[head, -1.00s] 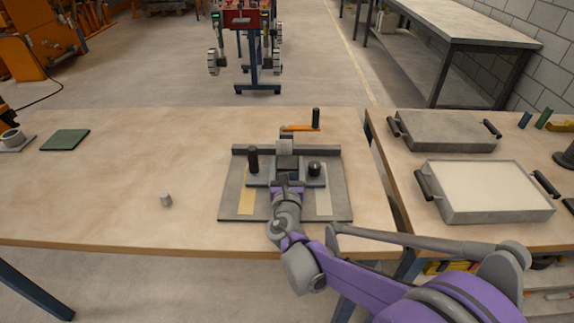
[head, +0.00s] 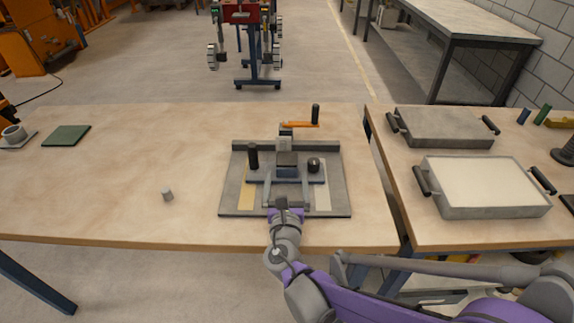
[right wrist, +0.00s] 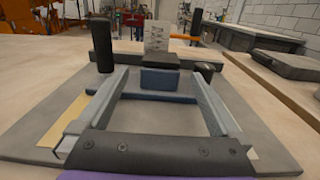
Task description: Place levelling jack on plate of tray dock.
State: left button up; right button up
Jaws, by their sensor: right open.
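The tray dock's grey plate (head: 235,203) lies on the bench, with a raised back rail, a yellow strip and a pale strip. The levelling jack, with a dark top block (head: 287,158) over a blue base, appears upright on the plate; it also shows in the right wrist view (right wrist: 168,83). A pale block and an orange crank (head: 300,125) show behind it; whether they join it I cannot tell. My right gripper (head: 287,180) is open, its fingers in front of the jack, apart from it and empty. In the right wrist view the fingers (right wrist: 158,85) point toward the blue base. My left gripper is not in view.
A black post (head: 253,156) and a black knob (head: 314,165) flank the jack. A small grey cylinder (head: 168,194) stands on the bench to the left, with free room around it. Two handled trays, one pale-filled (head: 440,210), rest on the right bench.

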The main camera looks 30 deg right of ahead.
jog(key=v, duration=0.4)
jog(key=shift+s, duration=0.1)
